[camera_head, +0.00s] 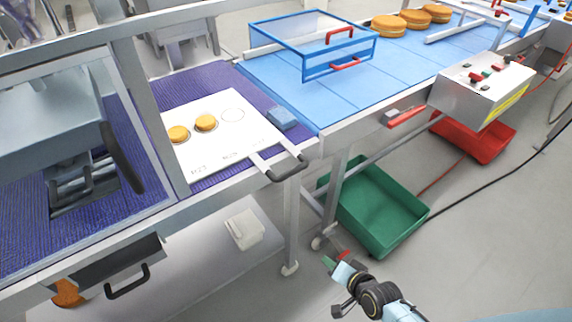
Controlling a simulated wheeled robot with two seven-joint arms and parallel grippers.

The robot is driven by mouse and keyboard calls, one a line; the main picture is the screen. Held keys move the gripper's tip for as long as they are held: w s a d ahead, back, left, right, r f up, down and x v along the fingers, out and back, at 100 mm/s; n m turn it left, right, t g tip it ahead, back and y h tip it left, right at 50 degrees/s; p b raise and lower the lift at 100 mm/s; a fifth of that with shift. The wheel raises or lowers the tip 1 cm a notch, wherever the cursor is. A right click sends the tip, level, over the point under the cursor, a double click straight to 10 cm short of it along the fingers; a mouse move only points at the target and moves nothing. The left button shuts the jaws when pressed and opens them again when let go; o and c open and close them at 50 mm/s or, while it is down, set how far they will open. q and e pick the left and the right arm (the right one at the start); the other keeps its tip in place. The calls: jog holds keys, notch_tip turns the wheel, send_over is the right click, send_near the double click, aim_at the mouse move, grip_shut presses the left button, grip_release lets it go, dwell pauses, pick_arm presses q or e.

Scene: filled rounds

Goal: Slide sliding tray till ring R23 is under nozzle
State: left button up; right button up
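The sliding tray (219,140) is a white board on the purple belt, with a black handle (286,167) at its front right. It has a row of rings with printed labels below. The left one, seemingly labelled R23, and the middle one each hold an orange round (179,133). The right ring (232,115) is empty. My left gripper is not in view.
A blue belt (400,58) with a blue-framed guard (313,47) and several rounds (387,26) runs to the right. A control box (482,88) juts out. A green crate (372,212) and a red crate (478,140) stand on the floor.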

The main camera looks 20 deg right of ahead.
jog(key=w+a+r+m+t+y, duration=0.1)
jog(key=w+r+m, duration=0.15)
jog(key=r, duration=0.45)
jog(key=w+a+r+m+t+y, duration=0.1)
jog(key=w+r+t, duration=0.1)
jog(key=w+r, duration=0.3)
jog(key=m+t+y, duration=0.1)
jog(key=m+t, duration=0.1)
send_near(294, 173)
jog(key=x, duration=1.2)
jog(key=shift+w+a+f+b, duration=0.15)
jog(key=shift+w+b, duration=0.25)
grip_shut()
